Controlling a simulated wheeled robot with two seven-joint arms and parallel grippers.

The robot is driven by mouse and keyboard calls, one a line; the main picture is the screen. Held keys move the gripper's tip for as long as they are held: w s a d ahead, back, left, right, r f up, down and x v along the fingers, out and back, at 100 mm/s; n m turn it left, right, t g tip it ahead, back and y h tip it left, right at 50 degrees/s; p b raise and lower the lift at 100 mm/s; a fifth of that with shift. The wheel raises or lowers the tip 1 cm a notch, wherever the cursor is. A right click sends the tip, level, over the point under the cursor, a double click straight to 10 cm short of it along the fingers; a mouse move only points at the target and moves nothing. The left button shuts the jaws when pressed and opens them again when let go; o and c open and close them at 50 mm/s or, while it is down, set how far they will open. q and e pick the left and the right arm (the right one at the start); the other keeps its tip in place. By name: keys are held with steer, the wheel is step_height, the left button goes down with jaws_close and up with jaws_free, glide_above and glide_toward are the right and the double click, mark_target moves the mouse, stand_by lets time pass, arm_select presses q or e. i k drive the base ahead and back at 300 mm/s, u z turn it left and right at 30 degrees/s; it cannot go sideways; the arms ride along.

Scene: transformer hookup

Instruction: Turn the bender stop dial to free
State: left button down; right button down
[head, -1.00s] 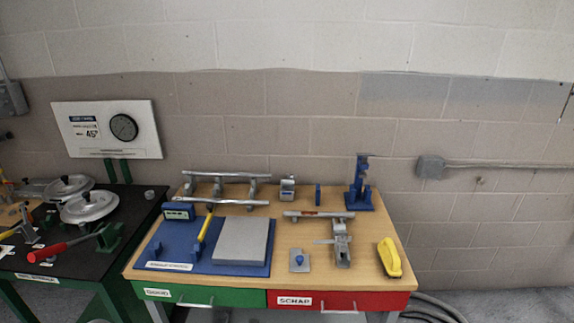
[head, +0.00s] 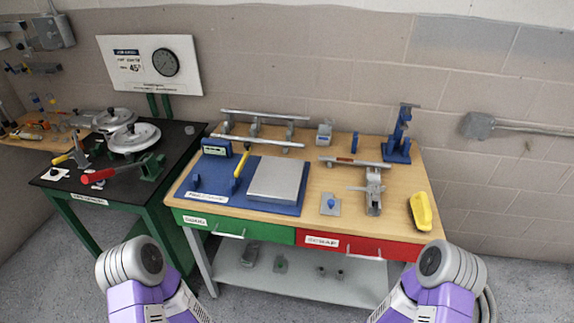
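A black round dial (head: 165,63) is on a white board (head: 125,72) that stands behind the black table on green posts. The board carries printed text that includes "45°"; the dial's setting is too small to read. A bender with two silver discs (head: 133,138) and a red-handled lever (head: 100,175) sits on the black table (head: 70,175). I cannot tell any smaller dial on it. Parts of my two purple arms show at the bottom edge, well short of both tables. Neither gripper shows.
A wooden workbench (head: 315,225) holds a blue mat (head: 225,198) with a grey plate (head: 275,180), a blue press (head: 400,135), a yellow tool (head: 420,210) and metal fixtures. A green drawer (head: 255,231) and a red drawer (head: 375,248) are at its front. Grey floor is open in front of the black table.

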mark_target(53, 172)
steer(key=u, duration=2.55)
steer(key=i, duration=1.75)
steer(key=u, duration=0.35)
